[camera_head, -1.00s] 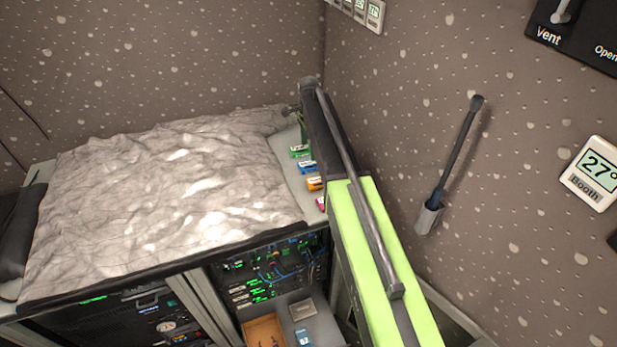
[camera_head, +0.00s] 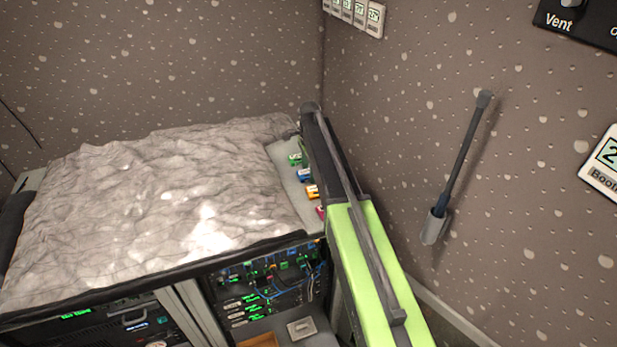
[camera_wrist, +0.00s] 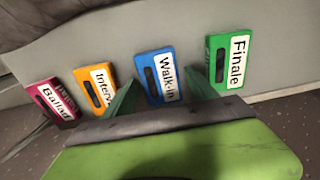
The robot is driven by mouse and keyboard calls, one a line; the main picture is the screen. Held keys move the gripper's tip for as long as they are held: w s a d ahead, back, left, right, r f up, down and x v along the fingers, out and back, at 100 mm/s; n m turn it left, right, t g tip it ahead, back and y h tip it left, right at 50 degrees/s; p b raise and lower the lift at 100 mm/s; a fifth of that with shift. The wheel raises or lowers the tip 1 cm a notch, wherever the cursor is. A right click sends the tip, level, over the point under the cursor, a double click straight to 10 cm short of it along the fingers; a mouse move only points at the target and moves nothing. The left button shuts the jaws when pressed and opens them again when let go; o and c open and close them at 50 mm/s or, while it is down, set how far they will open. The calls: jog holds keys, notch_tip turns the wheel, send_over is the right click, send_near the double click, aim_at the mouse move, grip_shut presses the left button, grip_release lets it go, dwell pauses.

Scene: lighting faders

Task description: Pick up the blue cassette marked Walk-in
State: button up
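The blue cassette marked Walk-in (camera_wrist: 158,75) stands out in the wrist view between the green Finale cassette (camera_wrist: 231,61) and the orange cassette (camera_wrist: 97,88). It also shows small in the head view (camera_head: 304,175), partly beside my arm. My gripper (camera_wrist: 161,82) is open, with one dark green finger on each side of the blue cassette's lower part. I cannot tell whether the fingers touch it. The right finger is close to the Finale cassette. The left finger is close to the orange cassette.
A magenta Ballad cassette (camera_wrist: 54,102) lies at the left end of the row. The cassettes are on a narrow grey strip (camera_head: 288,192) beside a crumpled grey sheet (camera_head: 150,205). A wall with a lever (camera_head: 462,150) is at right.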

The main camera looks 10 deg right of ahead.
jog(key=c, duration=1.2)
jog(key=shift+o, duration=0.2)
jog(key=r+p, duration=0.5)
jog(key=shift+s+d+r, duration=0.2)
jog(key=shift+s+d, duration=0.1)
jog(key=shift+d, duration=0.05)
jog(key=s+d+r+p, duration=0.5)
jog(key=d+p, duration=0.1)
jog(key=d, duration=0.3)
jog(key=shift+s+d+r, duration=0.15)
jog(key=shift+s+r, duration=0.05)
jog(key=shift+r, duration=0.1)
